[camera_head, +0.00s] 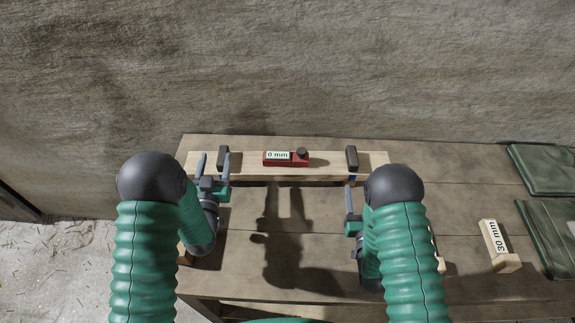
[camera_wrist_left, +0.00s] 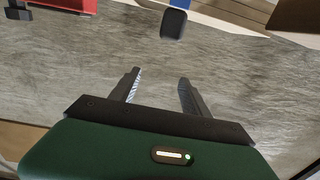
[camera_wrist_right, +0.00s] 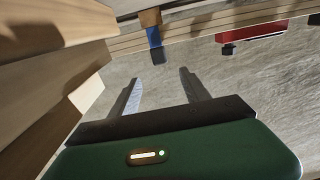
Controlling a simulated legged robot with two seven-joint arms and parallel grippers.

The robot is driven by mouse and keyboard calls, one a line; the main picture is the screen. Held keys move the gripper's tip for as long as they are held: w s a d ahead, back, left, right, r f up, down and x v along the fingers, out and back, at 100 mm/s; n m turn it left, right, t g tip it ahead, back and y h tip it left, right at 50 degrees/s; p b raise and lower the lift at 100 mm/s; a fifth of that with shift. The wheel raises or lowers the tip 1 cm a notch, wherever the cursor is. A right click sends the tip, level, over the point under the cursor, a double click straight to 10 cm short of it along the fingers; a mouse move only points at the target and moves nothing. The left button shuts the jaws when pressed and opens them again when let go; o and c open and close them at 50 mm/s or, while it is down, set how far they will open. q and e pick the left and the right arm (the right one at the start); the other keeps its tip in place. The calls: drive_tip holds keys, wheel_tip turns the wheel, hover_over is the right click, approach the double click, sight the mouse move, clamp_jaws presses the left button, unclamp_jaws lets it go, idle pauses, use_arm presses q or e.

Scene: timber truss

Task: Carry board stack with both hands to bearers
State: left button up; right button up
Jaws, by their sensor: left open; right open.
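The pale board stack (camera_head: 330,172) lies lengthwise on the wooden table (camera_head: 460,178), near the back wall. A red block marked "0 mm" (camera_head: 285,159) rests on its middle. Dark handle-like pieces stand on it at left (camera_head: 223,157) and right (camera_head: 351,158). My left gripper (camera_head: 214,163) is open and empty by the left piece; its spread fingers show in the left wrist view (camera_wrist_left: 158,77). My right gripper (camera_head: 350,192) is open in front of the right piece, partly hidden by my arm; its empty fingers show in the right wrist view (camera_wrist_right: 158,75). I cannot identify the bearers with certainty.
A wooden block marked "30 mm" (camera_head: 498,246) lies on the table at right. Folded green sheets (camera_head: 545,168) lie at the right edge. Pale wood ends (camera_head: 438,250) show partly behind my right arm. The table between my arms is clear, with shadows.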

use_arm(q)
approach(222, 154)
drive_tip(key=w, duration=0.1)
drive_tip(key=w+f, duration=0.1)
drive_tip(key=shift+w+d, duration=0.1)
drive_tip(key=shift+w, duration=0.25)
use_arm(e)
approach(353, 154)
drive_tip(key=shift+w+f, duration=0.15)
drive_tip(key=shift+w, duration=0.9)
use_arm(q)
drive_tip(key=w, duration=0.7)
drive_tip(key=shift+w+r, duration=0.1)
drive_tip(key=shift+r, duration=0.05)
use_arm(e)
drive_tip(key=w, duration=0.7)
drive_tip(key=shift+w, duration=0.4)
use_arm(q)
drive_tip(key=shift+c, duration=0.4)
use_arm(e)
drive_tip(key=shift+c, duration=0.4)
use_arm(q)
clamp_jaws()
use_arm(e)
clamp_jaws()
